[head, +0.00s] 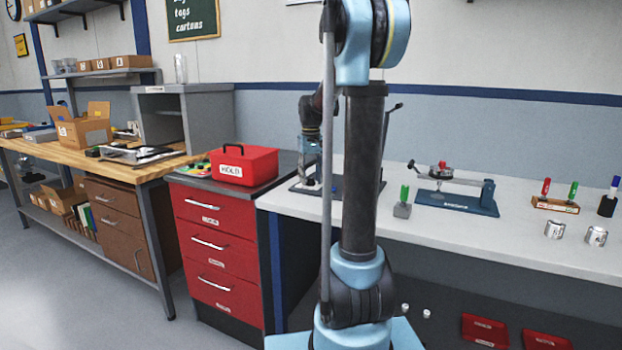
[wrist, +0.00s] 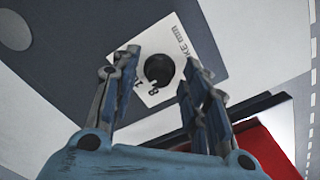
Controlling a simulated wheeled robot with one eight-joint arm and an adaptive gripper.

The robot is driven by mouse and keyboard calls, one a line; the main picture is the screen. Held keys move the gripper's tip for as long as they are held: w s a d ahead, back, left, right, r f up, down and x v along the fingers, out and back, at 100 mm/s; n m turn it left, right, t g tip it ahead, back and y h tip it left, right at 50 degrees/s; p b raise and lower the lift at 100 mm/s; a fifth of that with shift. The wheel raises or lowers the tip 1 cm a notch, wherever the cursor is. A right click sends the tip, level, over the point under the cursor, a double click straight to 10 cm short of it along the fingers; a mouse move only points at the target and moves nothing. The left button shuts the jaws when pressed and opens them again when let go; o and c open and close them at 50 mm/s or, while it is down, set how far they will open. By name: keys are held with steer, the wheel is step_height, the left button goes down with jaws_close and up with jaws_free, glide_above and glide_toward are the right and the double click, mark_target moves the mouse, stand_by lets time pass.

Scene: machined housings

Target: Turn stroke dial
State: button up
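The stroke dial (wrist: 159,69) shows in the wrist view as a round black knob on a white label plate (wrist: 186,27). The letters "KE" and a digit that looks like 8 are legible; the rest is partly hidden by the fingers. My gripper (wrist: 163,76) is open, with one finger on each side of the knob in the picture. A gap shows between the knob and both fingers; I cannot tell how far above it the fingertips are.
A red HOLD box (head: 244,166) stands on the red drawer cabinet (head: 215,245) left of the base plate. To the right on the white bench (head: 400,232) are a green-topped grey block (head: 403,205) and a blue lever fixture (head: 458,198).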

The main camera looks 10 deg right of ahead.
step_height(320, 180, up, 12)
stand_by(0.9)
steer(key=shift+w, duration=0.1)
